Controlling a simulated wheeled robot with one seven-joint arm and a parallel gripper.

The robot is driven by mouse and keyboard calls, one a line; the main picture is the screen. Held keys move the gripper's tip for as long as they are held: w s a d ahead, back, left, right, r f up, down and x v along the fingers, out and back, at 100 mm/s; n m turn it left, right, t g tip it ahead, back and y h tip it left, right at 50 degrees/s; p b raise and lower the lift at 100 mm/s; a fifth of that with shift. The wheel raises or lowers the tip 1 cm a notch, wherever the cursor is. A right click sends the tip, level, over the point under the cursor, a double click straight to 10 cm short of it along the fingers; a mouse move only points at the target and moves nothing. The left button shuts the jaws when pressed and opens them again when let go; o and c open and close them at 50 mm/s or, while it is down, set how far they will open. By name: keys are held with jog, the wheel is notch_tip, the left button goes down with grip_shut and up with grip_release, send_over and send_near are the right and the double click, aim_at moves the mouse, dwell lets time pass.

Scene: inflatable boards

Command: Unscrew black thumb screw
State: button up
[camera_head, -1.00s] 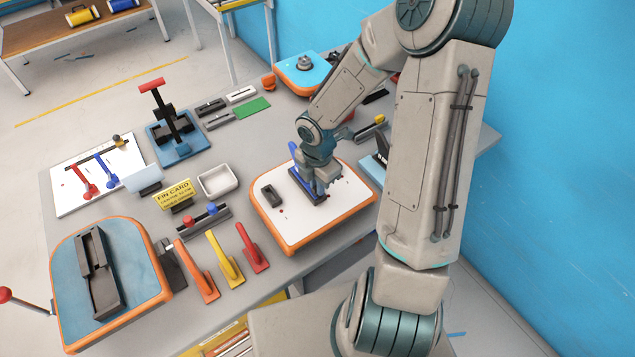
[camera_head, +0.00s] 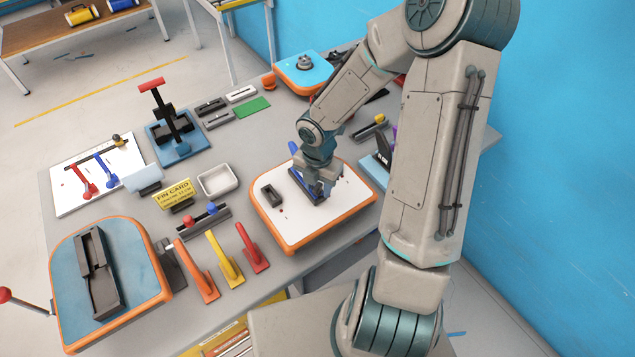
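My gripper (camera_head: 318,189) points down over a white board with an orange rim (camera_head: 285,228), at its far middle. Its fingertips are at a dark blue part (camera_head: 297,179) lying on that board. Whether the fingers are open or closed does not show at this size. I cannot make out a black thumb screw; it may be hidden by the gripper. A small dark box with a slot (camera_head: 271,196) sits on the same board, left of the gripper, with a tiny red spot near it.
Red (camera_head: 252,248), yellow (camera_head: 225,258) and orange (camera_head: 196,272) fins stand left of the board. A blue board (camera_head: 135,268) is front left. My arm hides the table's right part.

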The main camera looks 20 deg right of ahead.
aim_at(317, 186)
jog(key=shift+r, duration=0.15)
jog(key=shift+w+r, duration=0.15)
jog(key=shift+r, duration=2.35)
jog(key=m, duration=0.3)
jog(key=shift+b, duration=0.3)
jog(key=shift+m, duration=0.5)
jog(key=m+b, duration=0.1)
jog(key=m, duration=0.3)
